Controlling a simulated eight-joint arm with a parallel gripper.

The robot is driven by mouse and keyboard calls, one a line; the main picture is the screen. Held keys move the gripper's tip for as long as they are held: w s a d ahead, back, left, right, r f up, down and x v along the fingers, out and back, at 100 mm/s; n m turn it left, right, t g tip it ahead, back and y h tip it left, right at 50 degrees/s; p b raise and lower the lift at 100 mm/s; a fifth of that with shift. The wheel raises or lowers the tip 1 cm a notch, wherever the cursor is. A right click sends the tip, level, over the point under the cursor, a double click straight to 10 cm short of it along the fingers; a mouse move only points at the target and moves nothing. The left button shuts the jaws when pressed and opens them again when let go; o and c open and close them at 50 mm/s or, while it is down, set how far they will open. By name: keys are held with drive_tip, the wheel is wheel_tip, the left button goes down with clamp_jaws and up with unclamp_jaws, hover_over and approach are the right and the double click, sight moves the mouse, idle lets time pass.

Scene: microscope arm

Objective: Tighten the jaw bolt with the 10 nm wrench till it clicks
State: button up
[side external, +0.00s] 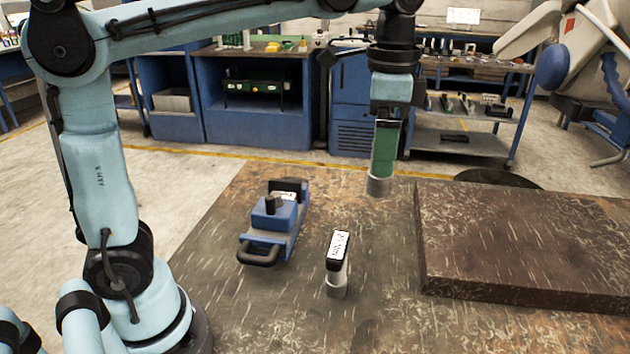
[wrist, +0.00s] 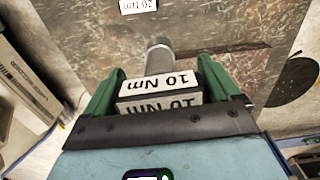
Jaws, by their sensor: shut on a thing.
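My gripper (side external: 385,150) hangs above the worktable with its green fingers shut on the 10 Nm wrench. In the wrist view the wrench (wrist: 158,86) sits between the two fingers, its white label reading 10 Nm. Its grey round socket end (side external: 379,186) points down, clear of the table. A blue device like a vice (side external: 286,222), with a dark looped handle in front and a dark upright part on top, stands on the table, left of and below my gripper. I cannot make out the jaw bolt for certain.
A second dark wrench (side external: 338,250) stands upright on the table; its label shows as 20 Nm in the wrist view (wrist: 139,5). A thick brown slab (side external: 520,240) lies at the right. The table (side external: 225,300) is bare around the blue device.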

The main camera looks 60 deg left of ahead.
drive_tip(key=s+a+n, duration=0.3)
drive_tip(key=a+n, duration=0.3)
drive_tip(key=a, duration=0.6)
drive_tip(key=s+a+n, duration=0.4)
drive_tip(key=a+n, duration=0.2)
drive_tip(key=a, duration=0.6)
wheel_tip(320, 180, down, 5)
drive_tip(key=shift+w+f, duration=0.1)
drive_tip(key=shift+w, duration=0.05)
drive_tip(key=shift+f, duration=2.5)
drive_tip(key=shift+f, duration=1.6)
